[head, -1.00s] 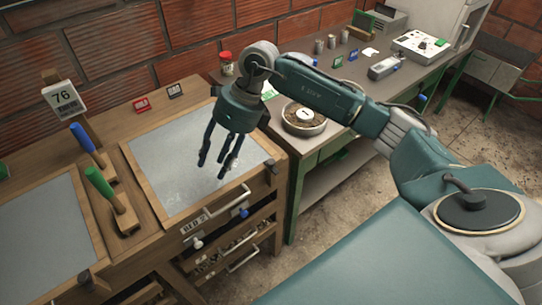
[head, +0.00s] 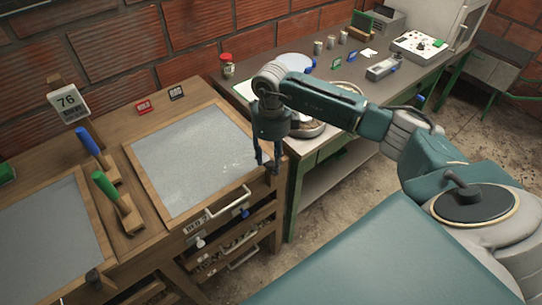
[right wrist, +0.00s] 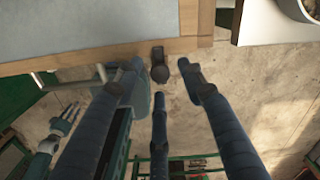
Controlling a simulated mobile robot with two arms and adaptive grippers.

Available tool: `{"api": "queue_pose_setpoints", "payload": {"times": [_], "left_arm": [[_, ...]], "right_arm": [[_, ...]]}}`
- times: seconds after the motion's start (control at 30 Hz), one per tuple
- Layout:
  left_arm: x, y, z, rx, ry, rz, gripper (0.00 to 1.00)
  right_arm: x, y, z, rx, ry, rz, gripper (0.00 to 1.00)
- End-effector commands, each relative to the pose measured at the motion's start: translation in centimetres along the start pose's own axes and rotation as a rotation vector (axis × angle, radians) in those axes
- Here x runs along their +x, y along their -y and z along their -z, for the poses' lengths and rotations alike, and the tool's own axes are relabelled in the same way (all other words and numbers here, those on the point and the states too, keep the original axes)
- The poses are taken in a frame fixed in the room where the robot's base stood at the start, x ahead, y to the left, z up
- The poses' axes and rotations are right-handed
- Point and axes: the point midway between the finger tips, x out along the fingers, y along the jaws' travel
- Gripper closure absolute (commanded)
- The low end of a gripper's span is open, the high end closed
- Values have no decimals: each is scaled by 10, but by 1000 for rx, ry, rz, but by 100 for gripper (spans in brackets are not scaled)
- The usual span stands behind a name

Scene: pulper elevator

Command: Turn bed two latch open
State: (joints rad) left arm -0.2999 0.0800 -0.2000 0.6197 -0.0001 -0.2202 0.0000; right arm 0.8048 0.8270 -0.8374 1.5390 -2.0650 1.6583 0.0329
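Bed two (head: 190,158) is the grey-topped wooden bed with a "BED 2" label on its front. Its dark latch (head: 272,168) sits at the front right corner. In the right wrist view the latch (right wrist: 159,65) sticks out from the wooden edge. My right gripper (head: 266,163) points down at this corner. Its fingers are apart, and in the right wrist view (right wrist: 157,78) the latch shows between the two outer fingertips. I cannot tell whether any finger touches it. My left gripper (right wrist: 62,128) appears small at the left of the right wrist view, its opening unclear.
Another bed (head: 45,235) is at the left, with green and blue-handled tools (head: 107,186) between. A bench (head: 318,148) with a bowl stands right.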

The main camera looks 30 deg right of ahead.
Motion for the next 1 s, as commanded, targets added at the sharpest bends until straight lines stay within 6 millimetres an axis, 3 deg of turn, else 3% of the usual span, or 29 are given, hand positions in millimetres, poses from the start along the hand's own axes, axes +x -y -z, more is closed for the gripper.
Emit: {"api": "queue_pose_setpoints", "payload": {"times": [0.37,0.57,0.6,1.0], "left_arm": [[-2,0,0,0,0,0,60],[-2,0,0,0,0,0,60],[-2,0,0,0,0,0,60],[3,0,0,0,0,0,60]], "right_arm": [[8,0,0,-1,1,1,60],[7,0,0,-1,1,0,98],[7,0,0,-1,1,0,100],[8,0,0,66,-1,0,100]]}}
